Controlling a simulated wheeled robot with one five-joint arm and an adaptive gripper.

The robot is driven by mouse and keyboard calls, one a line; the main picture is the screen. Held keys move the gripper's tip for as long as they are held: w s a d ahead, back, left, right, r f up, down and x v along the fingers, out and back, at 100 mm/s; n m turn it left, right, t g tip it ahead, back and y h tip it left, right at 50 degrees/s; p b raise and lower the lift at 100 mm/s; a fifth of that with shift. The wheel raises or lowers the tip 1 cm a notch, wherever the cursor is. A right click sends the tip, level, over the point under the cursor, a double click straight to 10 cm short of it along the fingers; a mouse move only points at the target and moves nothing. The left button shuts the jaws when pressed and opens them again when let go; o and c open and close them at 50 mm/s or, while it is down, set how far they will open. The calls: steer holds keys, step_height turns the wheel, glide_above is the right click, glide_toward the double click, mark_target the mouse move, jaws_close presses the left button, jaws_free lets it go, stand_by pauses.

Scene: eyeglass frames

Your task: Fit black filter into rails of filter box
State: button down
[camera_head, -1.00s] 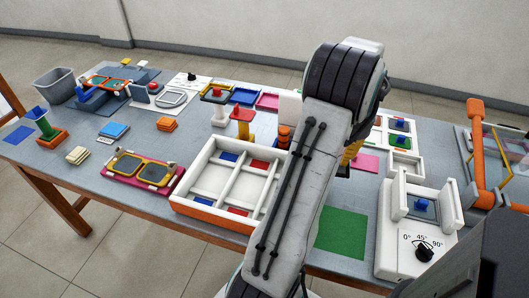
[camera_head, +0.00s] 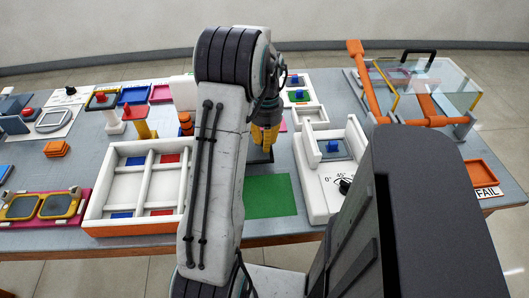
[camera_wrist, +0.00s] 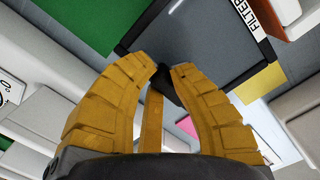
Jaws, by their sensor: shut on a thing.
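My gripper (camera_head: 265,150) has yellow fingers and is over the table between the divided tray and the white dial box. In the wrist view its fingertips (camera_wrist: 170,80) are closed on a small black knob (camera_wrist: 168,92). A dark flat panel with a black edge, which looks like the black filter (camera_wrist: 195,35), lies beyond the fingertips. A dark edge also shows under the gripper in the head view (camera_head: 259,157). The white box (camera_head: 311,185) with an angle dial and two upright white walls looks like the filter box. A blue piece (camera_head: 332,147) sits between its walls.
A green mat (camera_head: 268,197) lies in front of my gripper. The divided tray (camera_head: 100,210) stands left of my arm. A small white open box (camera_head: 318,113) is behind the dial box. An orange-framed clear stand (camera_head: 365,85) is at the back right. A FILTER label (camera_wrist: 250,18) shows in the wrist view.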

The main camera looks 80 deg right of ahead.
steer(key=shift+f, duration=2.3)
steer(key=shift+f+b, duration=0.15)
steer(key=shift+b, duration=0.15)
steer(key=c, duration=1.2)
jaws_free()
steer(key=shift+c, duration=0.2)
steer(key=r, duration=0.4)
steer(key=r+p, duration=0.1)
steer(key=r, duration=0.7)
steer(key=shift+d+r+p, duration=0.1)
steer(key=shift+d+p, duration=0.3)
steer(key=shift+r, duration=0.1)
